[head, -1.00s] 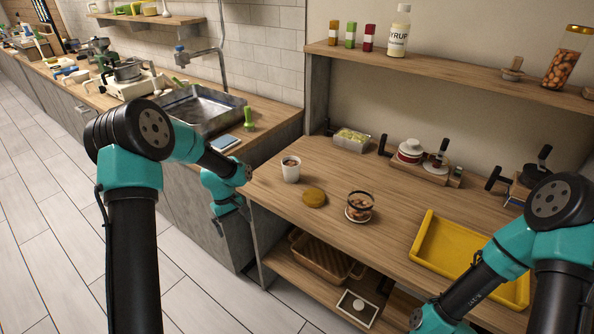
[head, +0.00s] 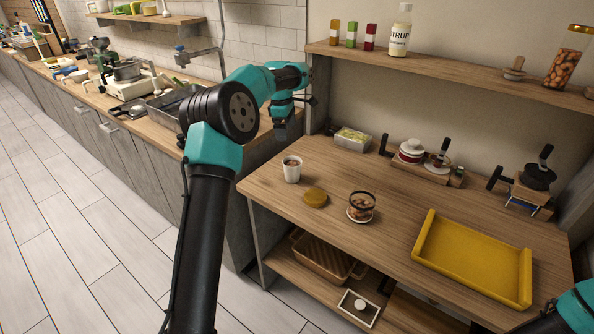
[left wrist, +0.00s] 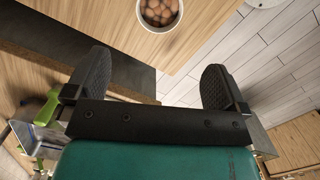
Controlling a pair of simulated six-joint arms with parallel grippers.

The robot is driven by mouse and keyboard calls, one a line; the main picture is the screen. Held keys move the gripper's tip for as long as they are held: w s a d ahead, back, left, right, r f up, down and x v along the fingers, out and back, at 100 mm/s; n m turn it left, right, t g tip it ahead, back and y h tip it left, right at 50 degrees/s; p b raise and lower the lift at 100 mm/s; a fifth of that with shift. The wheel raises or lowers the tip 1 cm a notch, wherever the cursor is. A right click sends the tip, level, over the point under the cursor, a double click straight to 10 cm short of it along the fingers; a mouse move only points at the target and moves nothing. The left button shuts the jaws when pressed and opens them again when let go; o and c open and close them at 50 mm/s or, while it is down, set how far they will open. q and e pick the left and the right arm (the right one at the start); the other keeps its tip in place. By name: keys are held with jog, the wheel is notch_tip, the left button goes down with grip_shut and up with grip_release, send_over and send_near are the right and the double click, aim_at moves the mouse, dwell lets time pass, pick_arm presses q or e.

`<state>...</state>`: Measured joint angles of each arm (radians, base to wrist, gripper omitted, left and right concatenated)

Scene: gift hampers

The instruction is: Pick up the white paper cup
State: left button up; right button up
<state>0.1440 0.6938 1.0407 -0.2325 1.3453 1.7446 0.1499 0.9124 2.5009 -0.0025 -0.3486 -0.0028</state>
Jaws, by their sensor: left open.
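The white paper cup (head: 292,171) stands upright on the wooden table near its left end, holding small brown round pieces. In the left wrist view the cup (left wrist: 159,20) shows from above at the top edge, partly cut off, beyond the fingers. My left gripper (left wrist: 153,82) is open, its two black fingers wide apart with nothing between them. In the head view the left gripper (head: 311,88) is raised above and behind the cup, clear of it. My right gripper is out of view; only part of its arm shows at the lower right.
A round brown lid (head: 315,197) and a glass bowl of brown pieces (head: 361,206) stand right of the cup. A yellow tray (head: 472,262) lies further right. A clear container (head: 352,139) sits behind. The upper shelf (head: 450,67) holds bottles and a jar.

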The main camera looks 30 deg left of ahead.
aim_at(291, 161)
pick_arm(q)
jog(key=f, duration=0.4)
jog(key=d+f, duration=0.1)
jog(key=f, duration=0.7)
jog(key=shift+w+d, duration=0.2)
jog(key=shift+f, duration=0.15)
jog(key=shift+w+d+f, duration=0.1)
jog(key=shift+d+f, duration=0.05)
jog(key=shift+f, duration=1.15)
jog(key=shift+w+d+f, duration=0.1)
jog(key=shift+f, duration=1.15)
jog(key=shift+c, duration=0.3)
jog(key=c, duration=0.9)
